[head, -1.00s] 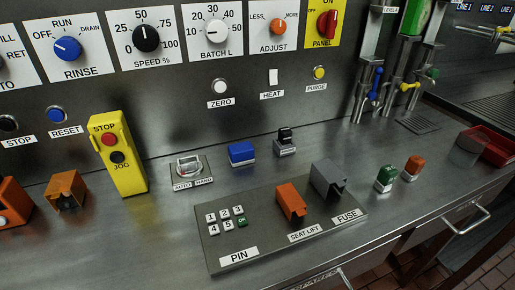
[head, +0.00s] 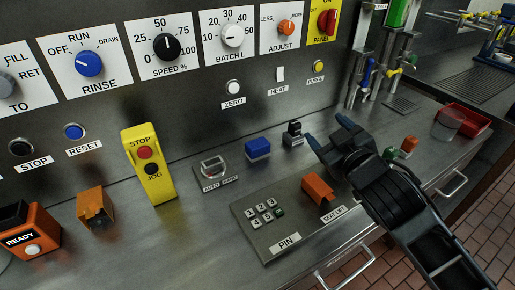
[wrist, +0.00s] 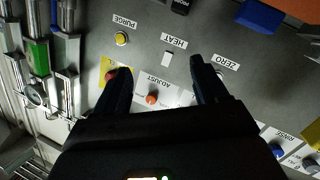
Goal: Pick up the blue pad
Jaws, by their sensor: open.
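The blue pad (head: 257,147) is a small blue block on a pale base, on the steel counter left of a black switch. It also shows at the top right edge of the wrist view (wrist: 260,16), partly cut off. My gripper (head: 325,132) is open and empty, to the right of the pad and apart from it. In the wrist view, my gripper (wrist: 161,66) has its two dark fingers spread, with the upright panel showing between and beyond them.
The black switch (head: 293,134) stands between the pad and my gripper. The orange seat-lift cover (head: 318,189) and keypad plate (head: 252,218) are in front. A yellow stop box (head: 148,165) stands left. The counter around the pad's front is clear.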

